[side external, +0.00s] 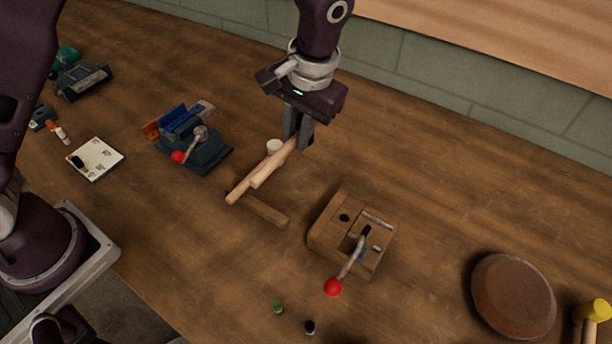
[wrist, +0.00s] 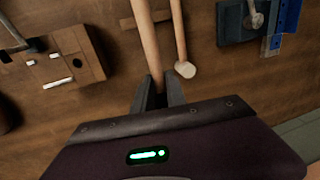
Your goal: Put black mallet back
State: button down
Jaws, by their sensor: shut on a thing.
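My gripper (side external: 298,138) is shut on a wooden handle (side external: 272,165), low over the bench. In the wrist view the held handle (wrist: 147,40) runs up and away from between the fingers (wrist: 158,95). A small dark patch shows beside the fingertips in the side view; the mallet's head is otherwise hidden, so its colour is not clear. Beside the held handle lies another mallet with a cream head (side external: 274,146), also seen in the wrist view (wrist: 186,69). A low wooden bar (side external: 265,209) lies under or near the handle ends; contact with the held handle is unclear.
A wooden block with holes and a red-knobbed lever (side external: 345,225) stands right of the handles. A dark vise-like fixture (side external: 205,150) with blue pieces stands left. A round brown disc (side external: 513,296) and yellow-headed mallet (side external: 597,312) are far right. Bench right of my gripper is clear.

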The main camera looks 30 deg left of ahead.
jog(key=f, duration=1)
jog(key=shift+s+d+f, duration=0.1)
jog(key=shift+d, duration=0.15)
jog(key=c, duration=1.4)
grip_release()
jog(key=shift+f, duration=0.15)
jog(key=shift+o, duration=0.2)
notch_tip(320, 180, up, 12)
jog(key=d, duration=0.2)
jog(key=shift+d, duration=0.15)
